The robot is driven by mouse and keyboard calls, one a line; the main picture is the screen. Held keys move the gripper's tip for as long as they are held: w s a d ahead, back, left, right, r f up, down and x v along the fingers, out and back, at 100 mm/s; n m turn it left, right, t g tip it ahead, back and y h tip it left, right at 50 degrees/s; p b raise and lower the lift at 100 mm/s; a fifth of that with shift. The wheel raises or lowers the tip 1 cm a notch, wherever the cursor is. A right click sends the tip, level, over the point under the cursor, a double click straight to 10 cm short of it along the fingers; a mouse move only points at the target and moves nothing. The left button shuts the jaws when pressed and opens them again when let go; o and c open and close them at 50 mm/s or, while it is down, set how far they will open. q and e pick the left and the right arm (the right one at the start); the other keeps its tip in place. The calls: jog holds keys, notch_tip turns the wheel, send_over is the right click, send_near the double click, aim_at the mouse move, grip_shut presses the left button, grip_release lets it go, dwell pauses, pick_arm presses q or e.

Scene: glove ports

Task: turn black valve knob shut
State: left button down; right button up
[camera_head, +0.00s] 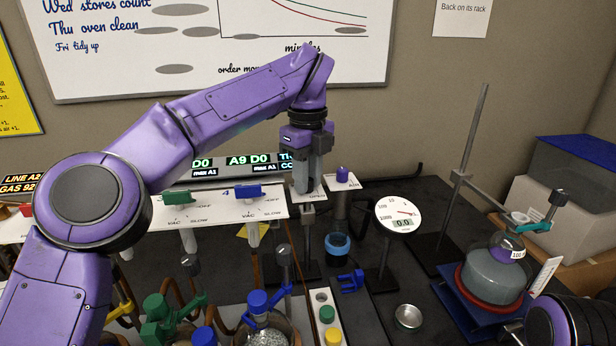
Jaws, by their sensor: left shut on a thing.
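My left gripper (307,176) points straight down over a small white plate (322,189) on a stand at the middle of the bench. Its fingers are shut on the black valve knob on this plate. The fingers hide most or all of the knob, so its angle cannot be told. A purple knob (342,174) stands just right of the fingers on the same plate. My right gripper is out of view.
Left of the gripper, a white manifold panel (218,207) carries a green handle (177,197) and a blue handle (248,191). A flask (494,274) sits at the right near a metal rod (470,140). Bottles, clips and a small metal dish (408,316) crowd the front.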

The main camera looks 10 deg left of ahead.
pick_arm(q)
jog(key=shift+f, duration=0.1)
jog(key=c, duration=1.2)
grip_release()
jog(key=shift+a, duration=0.1)
notch_tip(320, 180, up, 10)
jog(key=p, duration=0.5)
jog(key=shift+r+p, duration=0.25)
jog(key=shift+p, duration=0.1)
jog(key=shift+w, duration=0.15)
jog(key=shift+f, duration=0.1)
